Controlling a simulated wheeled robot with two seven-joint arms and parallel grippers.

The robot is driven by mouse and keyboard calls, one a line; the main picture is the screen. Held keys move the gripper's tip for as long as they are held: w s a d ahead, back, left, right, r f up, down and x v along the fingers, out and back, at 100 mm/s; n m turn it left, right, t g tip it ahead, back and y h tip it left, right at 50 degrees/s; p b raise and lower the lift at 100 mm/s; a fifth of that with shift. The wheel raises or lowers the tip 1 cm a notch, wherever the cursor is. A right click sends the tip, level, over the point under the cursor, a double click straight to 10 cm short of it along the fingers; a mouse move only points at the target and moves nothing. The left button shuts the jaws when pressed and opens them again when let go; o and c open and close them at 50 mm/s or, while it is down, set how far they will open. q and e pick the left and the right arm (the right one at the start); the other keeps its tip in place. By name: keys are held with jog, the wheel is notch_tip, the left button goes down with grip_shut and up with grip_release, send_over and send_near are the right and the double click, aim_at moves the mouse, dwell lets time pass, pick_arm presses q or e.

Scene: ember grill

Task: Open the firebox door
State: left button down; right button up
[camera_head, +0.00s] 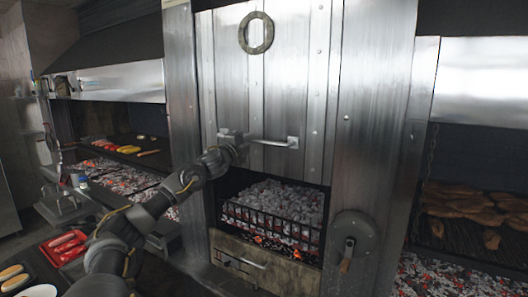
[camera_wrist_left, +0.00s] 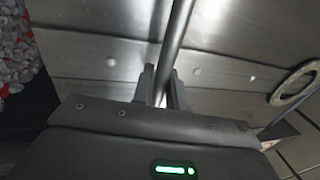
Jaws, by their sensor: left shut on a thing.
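The firebox door (camera_head: 290,90) is a riveted steel panel with a ring near its top and a horizontal bar handle (camera_head: 272,142) low on it. The door's lower edge stands above an opening where glowing coals (camera_head: 275,205) show behind a black grate. My left gripper (camera_head: 241,142) is at the left part of the handle. In the left wrist view, the fingers of the left gripper (camera_wrist_left: 161,82) are shut on the handle bar (camera_wrist_left: 178,35), one on each side of it. My right gripper is out of view.
A crank wheel (camera_head: 353,240) sits on the steel frame right of the opening. A drawer front (camera_head: 255,262) with a handle lies below the grate. Grills with food stand at the left and right. A red tray (camera_head: 52,258) is at the lower left.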

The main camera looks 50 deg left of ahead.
pick_arm(q)
jog(key=shift+s+a+r, duration=0.1)
jog(key=shift+r, duration=0.65)
jog(key=c, duration=1.6)
grip_release()
jog(key=shift+o, duration=0.6)
jog(key=shift+s, duration=0.15)
jog(key=shift+f, duration=0.1)
jog(key=shift+f, duration=0.1)
